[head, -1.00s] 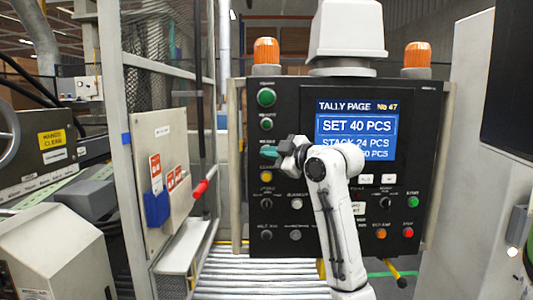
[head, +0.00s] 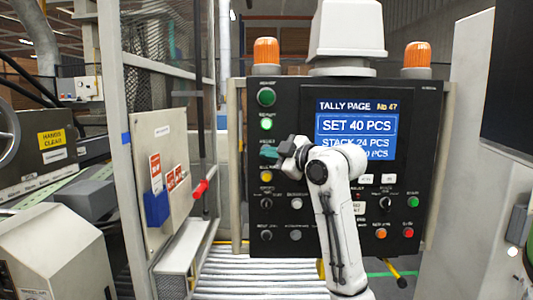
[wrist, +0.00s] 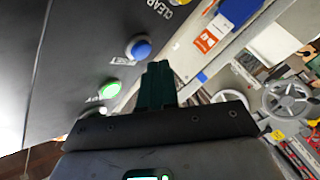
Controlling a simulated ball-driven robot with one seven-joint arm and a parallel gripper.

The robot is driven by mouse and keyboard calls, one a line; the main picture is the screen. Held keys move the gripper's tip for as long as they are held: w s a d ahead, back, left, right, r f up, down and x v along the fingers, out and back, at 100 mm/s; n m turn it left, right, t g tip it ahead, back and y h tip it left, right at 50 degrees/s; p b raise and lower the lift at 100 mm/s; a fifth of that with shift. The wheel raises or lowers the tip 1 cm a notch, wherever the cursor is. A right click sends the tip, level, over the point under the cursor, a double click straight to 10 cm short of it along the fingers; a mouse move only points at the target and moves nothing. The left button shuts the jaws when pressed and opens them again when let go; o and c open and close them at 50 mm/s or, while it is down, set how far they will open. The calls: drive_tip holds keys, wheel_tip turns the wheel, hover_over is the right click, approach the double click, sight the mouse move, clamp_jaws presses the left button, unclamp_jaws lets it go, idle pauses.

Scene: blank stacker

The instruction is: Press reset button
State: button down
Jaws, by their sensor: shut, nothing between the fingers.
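The black control panel (head: 345,90) stands ahead, with a column of buttons on its left side. In that column are a large green button (head: 266,97), a lit green button (head: 266,124) and a yellow button (head: 266,176). My gripper (head: 268,151), with dark green fingers, is shut and empty in front of the column, between the lit green and yellow buttons. In the wrist view a blue button (wrist: 138,48) and the lit green button (wrist: 110,89) lie left of my fingertips (wrist: 157,65). The reset label is not clearly readable.
The panel's screen (head: 355,125) shows SET 40 PCS and STACK 24 PCS; my arm covers part of it. A mesh guard frame (head: 112,120) stands left, with a red-handled lever (head: 201,188). A roller conveyor (head: 260,275) runs below the panel.

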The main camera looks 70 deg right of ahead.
drive_tip(key=shift+a, duration=0.1)
drive_tip(key=shift+s+a, duration=0.3)
drive_tip(key=shift+a, duration=0.45)
drive_tip(key=shift+s+a, duration=0.35)
drive_tip(key=shift+a, duration=0.4)
drive_tip(key=shift+s+a, duration=0.3)
drive_tip(key=shift+a, duration=0.45)
drive_tip(key=w+a+f+m+g+y, duration=0.2)
drive_tip(key=a+f, duration=0.5)
drive_tip(key=f, duration=0.4)
drive_tip(key=w+a+f+m+g+y, duration=0.1)
drive_tip(key=a+f+g+y, duration=0.1)
drive_tip(key=a+f, duration=0.7)
drive_tip(key=w+a+f+m+g+y, duration=0.2)
drive_tip(key=a+f, duration=0.2)
drive_tip(key=f, duration=0.9)
drive_tip(key=s+a+f+g, duration=0.5)
drive_tip(key=s+a+f, duration=0.3)
drive_tip(key=a+f, duration=0.3)
drive_tip(key=s+a+f+g, duration=0.1)
drive_tip(key=s+f+g, duration=0.1)
drive_tip(key=s+f, duration=0.2)
drive_tip(key=s+a+f+m+g, duration=0.1)
drive_tip(key=s+f, duration=0.3)
drive_tip(key=s, duration=0.4)
drive_tip(key=shift+s+a+g, duration=0.35)
drive_tip(key=shift+a+g, duration=0.05)
drive_tip(key=shift+g, duration=0.1)
